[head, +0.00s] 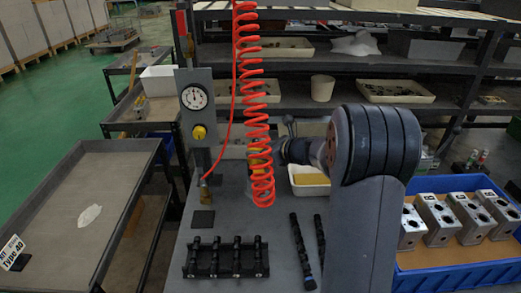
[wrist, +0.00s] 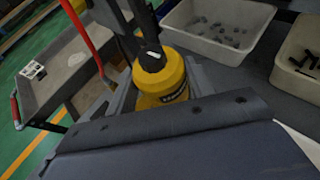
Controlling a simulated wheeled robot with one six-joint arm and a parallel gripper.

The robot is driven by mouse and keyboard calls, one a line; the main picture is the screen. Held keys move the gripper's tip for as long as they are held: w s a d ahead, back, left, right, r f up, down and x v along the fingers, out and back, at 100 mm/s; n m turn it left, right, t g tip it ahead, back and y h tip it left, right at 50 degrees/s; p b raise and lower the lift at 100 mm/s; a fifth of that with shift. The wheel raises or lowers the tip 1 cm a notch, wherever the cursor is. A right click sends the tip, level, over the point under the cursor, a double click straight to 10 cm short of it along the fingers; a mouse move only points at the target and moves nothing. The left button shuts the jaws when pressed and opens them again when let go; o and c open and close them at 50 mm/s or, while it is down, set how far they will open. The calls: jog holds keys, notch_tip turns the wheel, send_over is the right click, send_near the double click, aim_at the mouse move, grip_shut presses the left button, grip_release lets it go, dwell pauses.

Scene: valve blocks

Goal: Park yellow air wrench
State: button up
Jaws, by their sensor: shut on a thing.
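The yellow air wrench (wrist: 163,78) stands out in the wrist view, with a yellow body and a black upper part. My gripper (wrist: 158,92) is shut on it, with a grey finger on either side of the yellow body. In the head view the wrench (head: 258,157) shows only in part behind the red coiled hose (head: 257,100). My gripper (head: 278,152) reaches it from the right, and its fingers are mostly hidden by the coil. The wrench's lower end and any holder under it are hard to make out.
A grey post with a gauge (head: 194,96) and a yellow knob (head: 198,133) stands left of the hose. A black rack (head: 227,258) and dark rods (head: 301,250) lie on the bench. A blue crate (head: 455,275) with metal blocks is at right. A grey cart (head: 50,225) is at left.

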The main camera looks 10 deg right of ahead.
jog(key=shift+f+b, duration=0.5)
jog(key=shift+f, duration=0.05)
dwell(0.4)
jog(key=o, duration=1.1)
jog(key=shift+o, duration=1.4)
jog(key=shift+f, duration=0.25)
jog(key=v, duration=1.1)
jog(key=shift+r, duration=0.15)
jog(key=shift+w, duration=0.1)
